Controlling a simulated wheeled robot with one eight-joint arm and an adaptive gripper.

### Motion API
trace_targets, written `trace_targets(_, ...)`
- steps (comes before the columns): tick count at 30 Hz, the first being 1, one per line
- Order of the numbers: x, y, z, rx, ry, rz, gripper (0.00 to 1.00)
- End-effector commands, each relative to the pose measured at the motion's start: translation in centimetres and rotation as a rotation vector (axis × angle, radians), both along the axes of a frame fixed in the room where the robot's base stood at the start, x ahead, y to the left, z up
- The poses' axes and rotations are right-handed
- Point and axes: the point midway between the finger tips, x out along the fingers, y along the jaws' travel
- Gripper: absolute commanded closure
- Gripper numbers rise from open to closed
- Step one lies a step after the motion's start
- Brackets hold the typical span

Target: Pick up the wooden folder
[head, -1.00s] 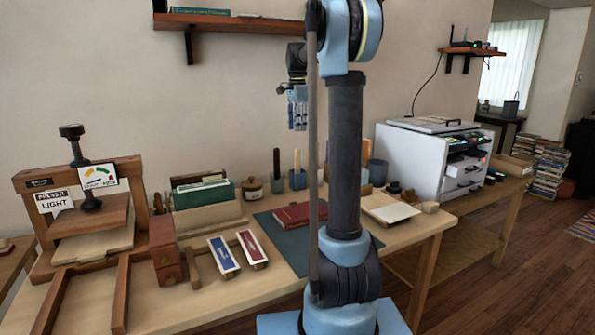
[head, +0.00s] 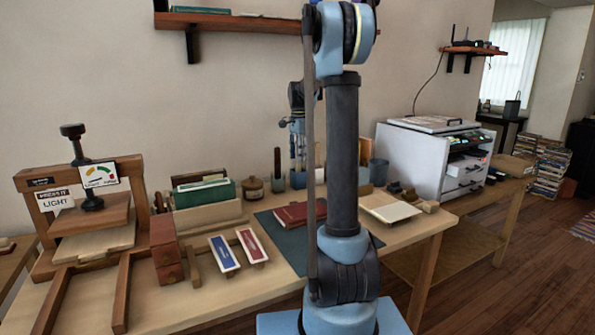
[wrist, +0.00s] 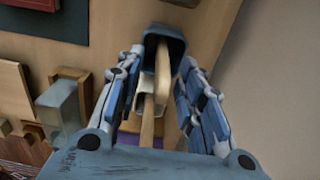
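Light wooden flat tools stand upright in small grey-blue cups at the back of the workbench. In the wrist view, one tan wooden piece, which looks like the wooden folder (wrist: 163,72), leans in a dark blue-grey cup (wrist: 164,34) between my fingers. A second wooden stick (wrist: 147,128) shows nearer the palm. My gripper (wrist: 165,60) is open, with a finger on either side and no clear contact visible. In the head view my gripper (head: 298,160) points down over a cup (head: 298,181); its fingers hide most of the tool there.
A neighbouring cup (head: 277,183) holds a dark handle, and a lidded jar (head: 253,188) stands left of it. A red book (head: 297,214) lies on a dark green mat (head: 284,243) in front. The wall is close behind.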

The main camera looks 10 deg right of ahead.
Motion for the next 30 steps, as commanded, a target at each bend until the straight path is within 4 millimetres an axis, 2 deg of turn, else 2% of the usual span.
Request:
trace_targets(3,0.3,0.1,-1.7,0.0,0.0,0.0,0.65)
trace_targets(9,0.3,0.1,-3.8,0.0,0.0,0.0,0.65)
trace_targets(17,0.3,0.1,-4.1,0.0,0.0,0.0,0.65)
trace_targets(18,0.3,0.1,-4.1,0.0,0.0,0.001,0.67)
trace_targets(22,0.3,0.1,-4.1,0.0,0.0,0.001,0.97)
trace_targets(23,0.3,0.1,-4.1,0.0,0.0,0.001,1.0)
trace_targets(30,0.3,0.1,-4.1,0.0,0.0,0.001,1.0)
